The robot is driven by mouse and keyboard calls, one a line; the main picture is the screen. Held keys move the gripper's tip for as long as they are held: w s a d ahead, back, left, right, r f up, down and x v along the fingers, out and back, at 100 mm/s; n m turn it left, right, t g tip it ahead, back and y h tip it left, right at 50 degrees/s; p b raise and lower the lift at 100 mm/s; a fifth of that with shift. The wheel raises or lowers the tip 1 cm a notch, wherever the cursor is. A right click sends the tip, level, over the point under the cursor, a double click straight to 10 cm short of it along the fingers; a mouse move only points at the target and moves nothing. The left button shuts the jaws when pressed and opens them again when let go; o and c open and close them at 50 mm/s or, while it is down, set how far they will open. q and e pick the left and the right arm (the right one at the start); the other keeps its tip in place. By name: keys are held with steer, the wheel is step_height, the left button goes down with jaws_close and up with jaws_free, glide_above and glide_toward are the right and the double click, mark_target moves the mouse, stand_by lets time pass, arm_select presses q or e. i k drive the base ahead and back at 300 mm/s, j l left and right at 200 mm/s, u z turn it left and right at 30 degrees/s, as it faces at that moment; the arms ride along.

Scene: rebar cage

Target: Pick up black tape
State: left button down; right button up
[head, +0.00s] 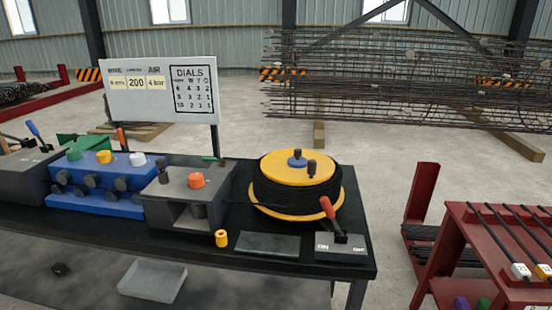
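I cannot make out with certainty which thing is the black tape. A large yellow reel (292,168) wound with black material (290,198) stands on the right part of the dark bench (110,232). A small dark lump (60,269) lies low at the left, below the bench top, too small to tell what it is. A small yellow roll (221,238) stands near the bench's front edge. Neither of my grippers is in view.
A lever box with a red handle (328,208) is at the bench's right corner. Blue (95,180) and grey (188,185) knobbed units fill the left side. A sign (162,90) stands behind. A tray (152,281) lies below. A red rack (480,250) is at right.

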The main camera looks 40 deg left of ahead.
mark_target(59, 269)
steer(key=u, duration=3)
steer(key=i+j, duration=0.1)
steer(key=i+z, duration=0.05)
